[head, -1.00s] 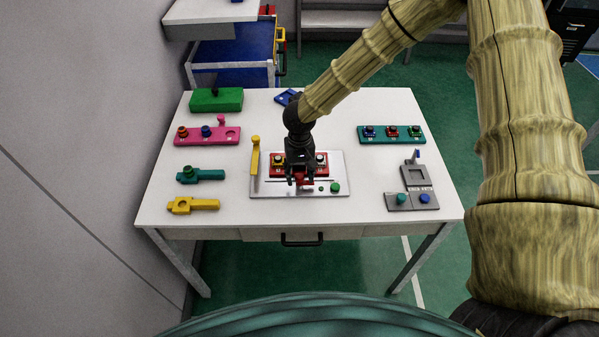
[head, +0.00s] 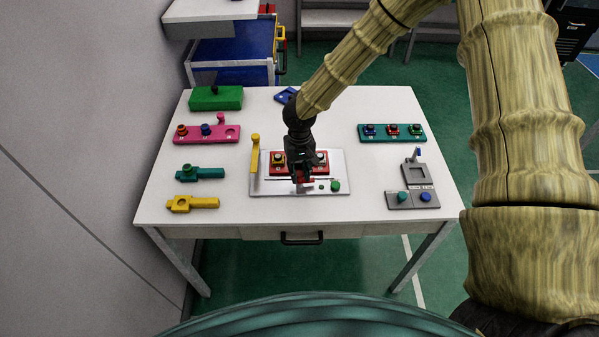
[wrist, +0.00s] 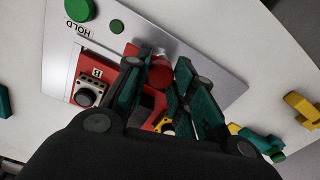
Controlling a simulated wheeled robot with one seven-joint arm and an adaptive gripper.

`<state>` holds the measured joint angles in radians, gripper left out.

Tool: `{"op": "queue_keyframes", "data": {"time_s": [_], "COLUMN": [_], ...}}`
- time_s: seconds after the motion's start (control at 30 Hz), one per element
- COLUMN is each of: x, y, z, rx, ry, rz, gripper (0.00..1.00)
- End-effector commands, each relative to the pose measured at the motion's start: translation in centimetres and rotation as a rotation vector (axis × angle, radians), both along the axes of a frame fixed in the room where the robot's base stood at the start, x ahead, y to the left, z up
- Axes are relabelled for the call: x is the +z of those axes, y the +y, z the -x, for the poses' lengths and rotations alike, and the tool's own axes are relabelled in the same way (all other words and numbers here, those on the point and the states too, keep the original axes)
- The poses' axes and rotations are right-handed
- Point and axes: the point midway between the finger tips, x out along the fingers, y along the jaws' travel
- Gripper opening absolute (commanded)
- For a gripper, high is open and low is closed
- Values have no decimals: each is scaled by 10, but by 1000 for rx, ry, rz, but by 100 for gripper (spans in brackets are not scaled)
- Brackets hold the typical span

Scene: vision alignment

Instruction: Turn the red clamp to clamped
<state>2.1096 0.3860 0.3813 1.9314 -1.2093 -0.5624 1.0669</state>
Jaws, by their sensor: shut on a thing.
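The red clamp (wrist: 160,76) shows in the wrist view as a rounded red piece between my two fingers, at the edge of a red base. My gripper (wrist: 163,62) is shut on it. In the head view my gripper (head: 301,180) is low over the front of the red fixture (head: 275,170) on a silver plate (head: 262,189). There my fingers mostly hide the clamp, so its angle cannot be told.
A green button (head: 335,186) sits right of my gripper, by the HOLD label in the wrist view. A yellow upright handle (head: 255,153) stands at the plate's left. A grey fixture (head: 415,174) and a teal strip (head: 391,133) lie to the right.

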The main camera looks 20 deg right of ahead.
Motion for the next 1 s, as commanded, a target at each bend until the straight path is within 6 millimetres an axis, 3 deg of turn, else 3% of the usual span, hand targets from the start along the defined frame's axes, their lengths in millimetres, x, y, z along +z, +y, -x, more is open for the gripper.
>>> {"op": "queue_keyframes", "data": {"time_s": [0.67, 1.0], "x": [0, 1], "y": [-1, -1], "z": [-1, 0], "rx": [349, 641], "ry": [0, 1], "rz": [2, 1], "gripper": [1, 1]}}
